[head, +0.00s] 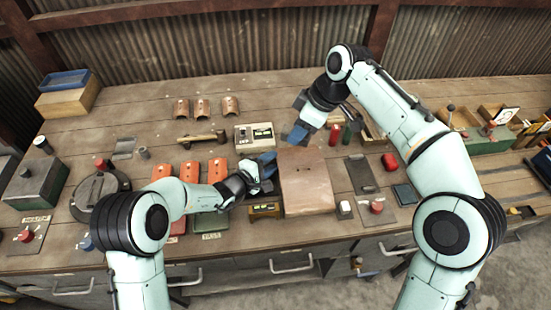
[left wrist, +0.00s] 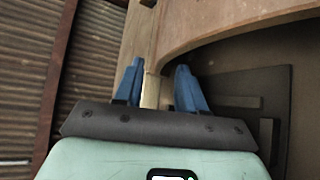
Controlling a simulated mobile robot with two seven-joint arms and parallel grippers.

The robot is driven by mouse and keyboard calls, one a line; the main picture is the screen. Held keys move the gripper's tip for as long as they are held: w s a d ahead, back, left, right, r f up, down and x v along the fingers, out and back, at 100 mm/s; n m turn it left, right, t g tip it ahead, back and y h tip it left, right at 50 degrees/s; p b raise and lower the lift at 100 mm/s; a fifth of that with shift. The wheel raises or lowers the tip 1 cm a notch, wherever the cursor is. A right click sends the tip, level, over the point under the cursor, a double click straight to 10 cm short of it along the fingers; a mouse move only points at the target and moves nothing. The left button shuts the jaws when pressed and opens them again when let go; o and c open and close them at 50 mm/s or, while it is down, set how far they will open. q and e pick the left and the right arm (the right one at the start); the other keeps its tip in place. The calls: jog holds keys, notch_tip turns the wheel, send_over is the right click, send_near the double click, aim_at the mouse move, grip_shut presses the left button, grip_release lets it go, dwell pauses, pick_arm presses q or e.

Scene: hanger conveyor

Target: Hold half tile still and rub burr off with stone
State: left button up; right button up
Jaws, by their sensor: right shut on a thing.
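A large pinkish-brown tile (head: 306,188) lies on the bench in front of me, with small dark marks near its middle. In the left wrist view its curved edge (left wrist: 235,27) arches across the top right. My left gripper (head: 268,169) is at the tile's left edge, its blue fingers apart around a narrow tan strip (left wrist: 151,90); a gap shows beside the right finger. I cannot tell whether the strip is part of the tile. My right gripper (head: 296,133) is shut just behind the tile's back edge; what it holds is hidden. No stone or burr can be made out.
Orange tiles (head: 217,170) lie left of my left gripper, and smaller curved tiles (head: 201,107) farther back. A meter box (head: 255,136) stands behind it. Red (head: 335,132) and green cylinders stand right of my right gripper. A dark plate (head: 361,174) lies right of the tile.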

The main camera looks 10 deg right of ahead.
pick_arm(q)
jog(key=shift+x, duration=1.7)
grip_shut()
jog(key=shift+r, duration=0.1)
